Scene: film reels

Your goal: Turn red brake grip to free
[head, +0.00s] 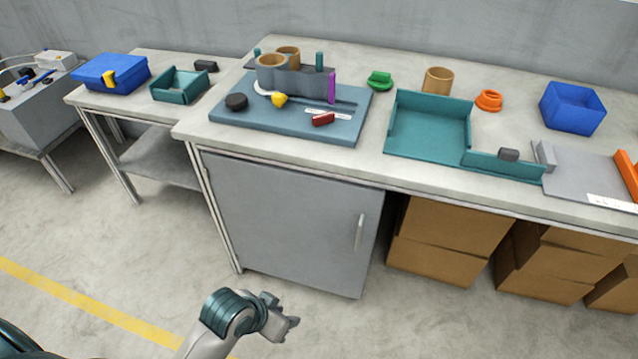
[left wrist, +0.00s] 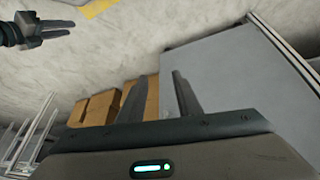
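The red brake grip (head: 323,119) is a small red block near the front of a blue-grey board (head: 232,118) on the workbench. White label strips lie beside it; their text is too small to read. My left gripper (head: 292,322) is low in front of the bench, well apart from the grip. In the left wrist view its two fingers (left wrist: 155,95) stand apart with nothing between them. Another gripper of mine (left wrist: 72,28), the right one, shows at the top left of the left wrist view, with its finger gap unclear.
The board also carries tan cylinders (head: 272,68), a yellow knob (head: 279,99), a black knob (head: 236,101) and a purple post (head: 332,87). A teal tray (head: 425,153) stands right of it. A grey cabinet (head: 290,220) is below. The floor in front is clear.

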